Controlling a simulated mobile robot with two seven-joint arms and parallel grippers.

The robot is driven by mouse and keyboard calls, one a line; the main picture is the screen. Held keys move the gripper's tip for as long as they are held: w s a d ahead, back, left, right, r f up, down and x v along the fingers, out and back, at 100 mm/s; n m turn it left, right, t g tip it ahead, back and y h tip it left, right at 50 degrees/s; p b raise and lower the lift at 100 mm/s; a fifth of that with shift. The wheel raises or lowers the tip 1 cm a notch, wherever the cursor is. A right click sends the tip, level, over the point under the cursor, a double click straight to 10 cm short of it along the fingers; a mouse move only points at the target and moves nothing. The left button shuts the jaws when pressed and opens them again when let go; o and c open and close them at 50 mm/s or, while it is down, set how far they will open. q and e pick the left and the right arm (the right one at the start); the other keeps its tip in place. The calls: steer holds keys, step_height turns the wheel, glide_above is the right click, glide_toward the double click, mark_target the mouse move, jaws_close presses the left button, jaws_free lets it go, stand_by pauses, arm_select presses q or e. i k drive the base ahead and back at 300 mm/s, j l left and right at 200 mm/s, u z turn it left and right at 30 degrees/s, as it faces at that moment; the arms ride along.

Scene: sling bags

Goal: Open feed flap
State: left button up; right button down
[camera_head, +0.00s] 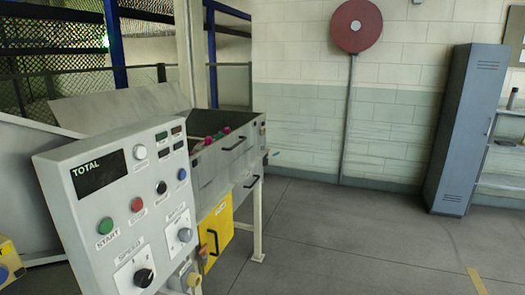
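A grey machine stands at the left with a control panel (117,215) in front. A yellow panel (217,232) with a black handle (213,242) is on its side, low down behind the control panel. Grey side panels (232,160) with black handles (234,144) are above and beyond it. I cannot tell which of these is the feed flap. The yellow panel appears shut. Neither of my grippers is in view.
Small red and green items (212,138) show at the machine's top opening. A grey locker (466,130) and shelves (501,155) stand at the right. The grey floor (340,245) right of the machine is clear.

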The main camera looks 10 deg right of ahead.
mark_target(212, 160)
steer(key=i+l+z, duration=0.5)
steer(key=i, duration=0.25)
steer(key=i+l+u, duration=0.15)
steer(key=i, duration=0.3)
steer(key=i+u, duration=0.15)
steer(key=i, duration=0.3)
steer(key=i+l+u, duration=0.15)
steer(key=i, duration=0.3)
steer(key=l, duration=0.1)
